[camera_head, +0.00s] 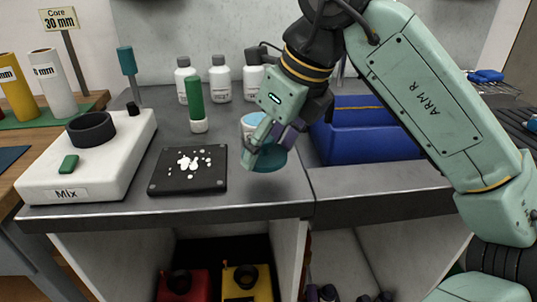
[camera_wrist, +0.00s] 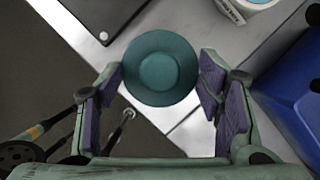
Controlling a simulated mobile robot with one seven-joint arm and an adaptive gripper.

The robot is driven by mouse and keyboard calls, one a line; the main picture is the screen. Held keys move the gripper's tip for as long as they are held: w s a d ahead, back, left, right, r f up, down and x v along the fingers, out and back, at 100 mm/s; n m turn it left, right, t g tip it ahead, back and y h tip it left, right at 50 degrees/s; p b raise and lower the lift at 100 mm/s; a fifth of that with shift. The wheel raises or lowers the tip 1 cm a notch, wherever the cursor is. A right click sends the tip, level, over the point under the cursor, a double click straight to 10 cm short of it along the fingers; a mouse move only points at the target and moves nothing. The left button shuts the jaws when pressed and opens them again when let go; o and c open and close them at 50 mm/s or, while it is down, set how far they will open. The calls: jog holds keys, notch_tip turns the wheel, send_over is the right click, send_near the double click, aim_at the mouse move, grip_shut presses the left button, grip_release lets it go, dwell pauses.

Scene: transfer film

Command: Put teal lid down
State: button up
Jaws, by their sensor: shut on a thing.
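The teal lid (camera_head: 270,160) is held above the grey counter, near its front edge. It is round with a raised middle. In the wrist view the teal lid (camera_wrist: 160,68) sits between the two fingertips. My gripper (camera_head: 267,147) is shut on it, with the fingers pointing down; they also show in the wrist view (camera_wrist: 161,78). A white container with a blue band (camera_head: 250,122) stands just behind the gripper and is partly hidden by it.
A black plate with white blobs (camera_head: 187,170) lies left of the lid. The white Mix device (camera_head: 90,155) stands further left. A blue bin (camera_head: 365,130) is to the right. A green-capped tube (camera_head: 195,105) and several white bottles (camera_head: 220,80) stand behind.

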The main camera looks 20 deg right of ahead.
aim_at(272, 155)
jog(key=shift+w, duration=0.25)
jog(key=shift+d+f, duration=0.1)
jog(key=shift+f, duration=1.7)
jog(key=shift+f, duration=0.25)
jog(key=o, duration=0.8)
jog(key=shift+r, duration=0.1)
